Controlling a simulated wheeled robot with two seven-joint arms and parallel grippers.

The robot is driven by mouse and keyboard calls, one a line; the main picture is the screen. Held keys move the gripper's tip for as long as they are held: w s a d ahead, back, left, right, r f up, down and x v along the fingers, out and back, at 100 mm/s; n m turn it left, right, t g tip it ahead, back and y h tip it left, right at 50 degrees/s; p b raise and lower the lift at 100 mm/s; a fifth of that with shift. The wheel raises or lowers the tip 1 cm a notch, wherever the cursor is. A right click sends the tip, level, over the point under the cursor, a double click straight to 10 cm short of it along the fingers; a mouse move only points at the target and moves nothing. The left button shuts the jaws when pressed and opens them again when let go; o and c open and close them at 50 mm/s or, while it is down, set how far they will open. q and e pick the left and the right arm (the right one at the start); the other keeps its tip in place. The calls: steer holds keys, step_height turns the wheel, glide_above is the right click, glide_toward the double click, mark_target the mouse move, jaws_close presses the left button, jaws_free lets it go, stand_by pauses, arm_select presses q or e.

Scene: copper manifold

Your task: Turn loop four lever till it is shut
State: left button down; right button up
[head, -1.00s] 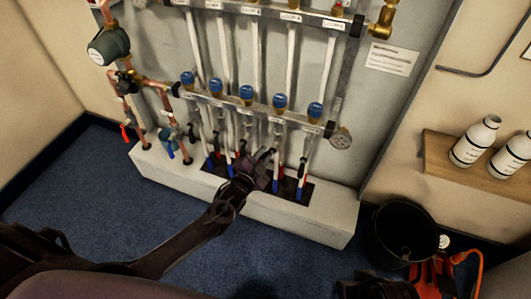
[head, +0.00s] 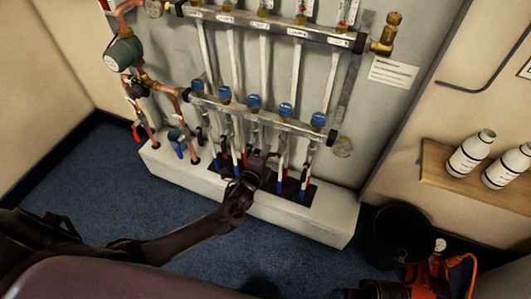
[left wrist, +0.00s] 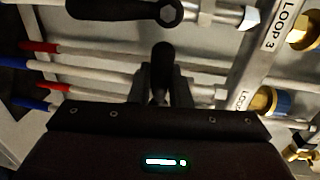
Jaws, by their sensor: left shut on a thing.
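The copper manifold's lower rail (head: 270,117) carries several blue-capped valves. The loop 4 cap (head: 287,111) is fourth from the left. My left gripper (head: 264,160) is low in front of the rail, among the white pipes. In the left wrist view its fingers (left wrist: 161,88) are shut on a black lever (left wrist: 160,60). The visible part of this lever stands upright in the picture, across the direction of the pipes. Its pivot is hidden. The neighbouring black lever (left wrist: 125,10), on the line of the LOOP 3 label (left wrist: 283,25), lies along its pipe.
Red and blue pipe ends enter a dark slot in the white plinth (head: 320,221) below. A pump (head: 124,51) with copper pipes is at the left. A black bucket (head: 400,235) and a shelf with white bottles (head: 471,152) are at the right. Blue floor is clear in front.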

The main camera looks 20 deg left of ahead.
steer(key=shift+f, duration=0.5)
arm_select(q)
steer(key=shift+r, duration=0.1)
steer(key=c, duration=1.4)
jaws_free()
